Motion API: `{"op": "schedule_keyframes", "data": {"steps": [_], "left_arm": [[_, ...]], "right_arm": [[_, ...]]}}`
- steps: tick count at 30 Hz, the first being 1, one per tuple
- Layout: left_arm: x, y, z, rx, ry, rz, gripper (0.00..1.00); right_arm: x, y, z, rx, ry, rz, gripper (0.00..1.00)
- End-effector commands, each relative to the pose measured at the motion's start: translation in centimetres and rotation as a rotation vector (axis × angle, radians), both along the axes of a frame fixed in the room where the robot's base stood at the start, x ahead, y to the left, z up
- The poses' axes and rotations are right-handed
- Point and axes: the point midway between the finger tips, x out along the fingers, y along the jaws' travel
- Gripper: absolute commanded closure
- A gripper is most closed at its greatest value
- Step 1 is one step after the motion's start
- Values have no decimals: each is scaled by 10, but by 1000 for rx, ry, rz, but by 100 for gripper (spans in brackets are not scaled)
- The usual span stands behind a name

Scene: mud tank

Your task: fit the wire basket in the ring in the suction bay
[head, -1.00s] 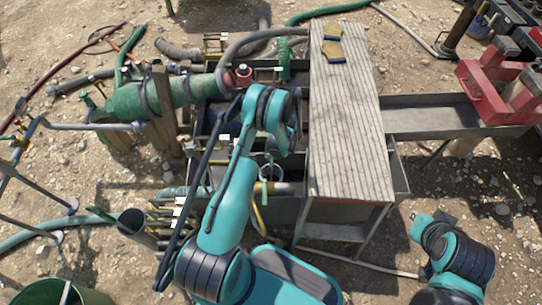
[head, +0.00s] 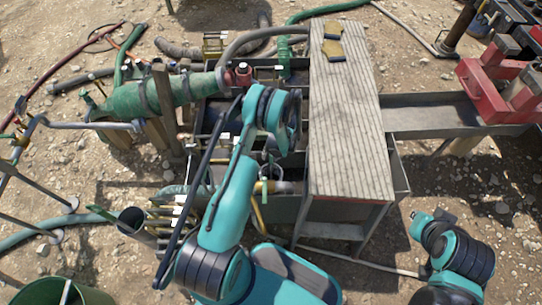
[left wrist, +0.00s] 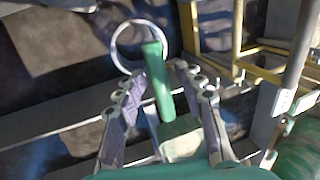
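In the left wrist view, the wire basket shows as a thin round rim (left wrist: 117,40) with a green handle (left wrist: 156,82) running back to a pale green block between my fingers. My left gripper (left wrist: 157,72) has a finger on each side of the handle and seems closed on that block, though the contact is partly hidden. My left fingers are mostly hidden there. The fixed ring in the bay cannot be made out. My right gripper is out of view.
A pale plank deck (head: 350,130) covers the tank's right part. A green cylinder (head: 165,98) on wooden posts stands left. Yellow rails (left wrist: 262,72) and a grey post (left wrist: 297,60) are close on the right in the wrist view.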

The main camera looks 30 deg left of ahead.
Motion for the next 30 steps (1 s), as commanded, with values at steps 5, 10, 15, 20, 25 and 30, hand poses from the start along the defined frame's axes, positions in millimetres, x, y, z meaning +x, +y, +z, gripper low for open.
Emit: {"op": "schedule_keyframes", "data": {"steps": [5, 10, 15, 20, 25, 30], "left_arm": [[1, -2, 6, 0, 0, -1, 63], [5, -8, 35, 0, 0, -1, 63], [10, -17, 72, 0, 0, -1, 63], [14, -23, 99, -1, 1, -1, 63], [16, -26, 113, -1, 1, 0, 63], [16, -27, 116, 0, 0, 0, 63]], "right_arm": [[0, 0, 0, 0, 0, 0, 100], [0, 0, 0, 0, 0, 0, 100], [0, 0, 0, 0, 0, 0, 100], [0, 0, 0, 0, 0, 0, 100], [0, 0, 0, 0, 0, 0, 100], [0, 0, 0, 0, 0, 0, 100]]}}
